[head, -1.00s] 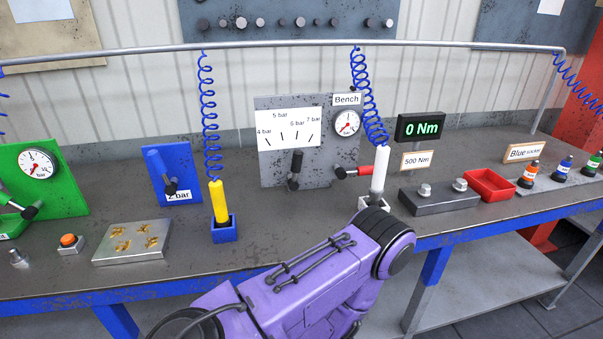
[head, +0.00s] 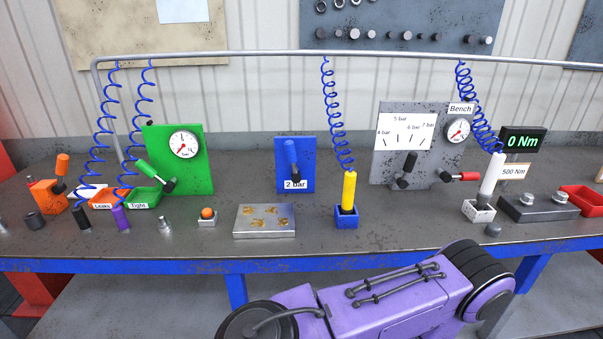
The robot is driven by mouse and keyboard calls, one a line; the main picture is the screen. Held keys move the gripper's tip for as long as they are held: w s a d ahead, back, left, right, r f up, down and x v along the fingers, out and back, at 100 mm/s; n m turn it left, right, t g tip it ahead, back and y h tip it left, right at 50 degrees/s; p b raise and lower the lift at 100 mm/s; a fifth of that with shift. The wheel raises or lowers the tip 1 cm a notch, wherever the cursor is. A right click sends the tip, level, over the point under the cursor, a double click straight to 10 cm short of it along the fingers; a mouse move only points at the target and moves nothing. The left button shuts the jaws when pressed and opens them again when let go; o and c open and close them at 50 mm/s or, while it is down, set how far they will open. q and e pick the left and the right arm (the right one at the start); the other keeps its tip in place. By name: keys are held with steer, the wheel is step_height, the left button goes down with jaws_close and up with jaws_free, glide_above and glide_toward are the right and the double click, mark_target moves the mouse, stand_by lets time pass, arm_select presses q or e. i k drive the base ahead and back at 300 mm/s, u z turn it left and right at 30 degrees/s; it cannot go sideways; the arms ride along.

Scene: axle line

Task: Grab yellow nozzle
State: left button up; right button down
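The yellow nozzle (head: 349,189) stands upright in a small blue holder (head: 347,219) on the workbench, right of centre in the head view. Its lower tip is hidden inside the holder. A coiled blue hose (head: 336,115) runs from its top up to the overhead rail. Neither of my grippers shows in the head view, so I cannot see whether they are open or shut.
A metal plate (head: 264,221) lies left of the holder, and a blue panel (head: 294,164) stands behind. A white nozzle (head: 492,175) stands farther right. A large purple body (head: 390,300) fills the foreground before the bench; I cannot tell whether it is mine.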

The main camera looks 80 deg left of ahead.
mark_target(349, 180)
steer(key=k, duration=0.4)
steer(key=u, duration=0.75)
